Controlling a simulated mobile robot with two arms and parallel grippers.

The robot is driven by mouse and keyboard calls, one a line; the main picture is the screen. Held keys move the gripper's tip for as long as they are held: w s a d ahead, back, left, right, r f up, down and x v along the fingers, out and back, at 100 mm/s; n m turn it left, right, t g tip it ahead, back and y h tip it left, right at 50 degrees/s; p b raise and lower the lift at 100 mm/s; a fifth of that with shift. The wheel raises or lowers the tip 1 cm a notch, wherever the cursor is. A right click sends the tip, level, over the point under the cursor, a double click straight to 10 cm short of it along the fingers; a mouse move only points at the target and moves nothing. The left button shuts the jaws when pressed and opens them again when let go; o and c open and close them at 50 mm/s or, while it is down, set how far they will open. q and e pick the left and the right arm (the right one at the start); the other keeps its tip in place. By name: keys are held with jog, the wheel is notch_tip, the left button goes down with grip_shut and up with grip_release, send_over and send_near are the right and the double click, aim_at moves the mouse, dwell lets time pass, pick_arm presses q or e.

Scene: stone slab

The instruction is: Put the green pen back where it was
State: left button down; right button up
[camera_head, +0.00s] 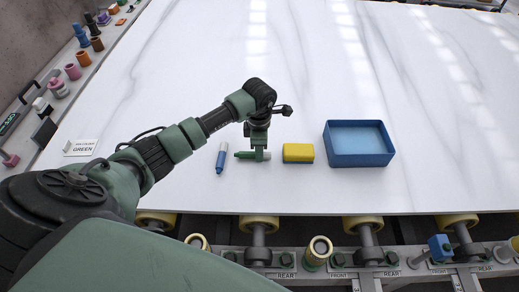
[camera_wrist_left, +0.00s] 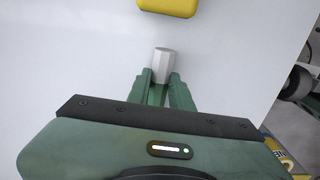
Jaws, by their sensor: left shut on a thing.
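The green pen (camera_head: 246,155) lies level at the slab's front part, between a blue pen and a yellow block. My left gripper (camera_head: 260,154) is over it and shut on it. In the left wrist view the pen's pale grey end (camera_wrist_left: 163,62) sticks out past the fingertips of my left gripper (camera_wrist_left: 161,80), pointing at the yellow block (camera_wrist_left: 168,6). I cannot tell whether the pen touches the slab. A white card (camera_head: 80,147) reading GREEN lies at the slab's left edge. My right gripper is not in view.
The blue pen (camera_head: 221,158) lies to the left of the green pen. The yellow block (camera_head: 298,153) and a blue open tray (camera_head: 359,160) are to the right. The white slab (camera_head: 330,75) is clear behind them. Rollers (camera_head: 362,223) line the front edge; several small items stand along the left ledge.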

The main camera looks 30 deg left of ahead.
pick_arm(q)
jog(key=shift+f, duration=0.1)
jog(key=shift+f, duration=0.15)
jog(key=c, duration=1.3)
grip_release()
jog(key=shift+o, duration=0.2)
jog(key=shift+r, duration=0.35)
notch_tip(320, 180, up, 12)
jog(key=b, duration=0.3)
jog(key=shift+f, duration=0.15)
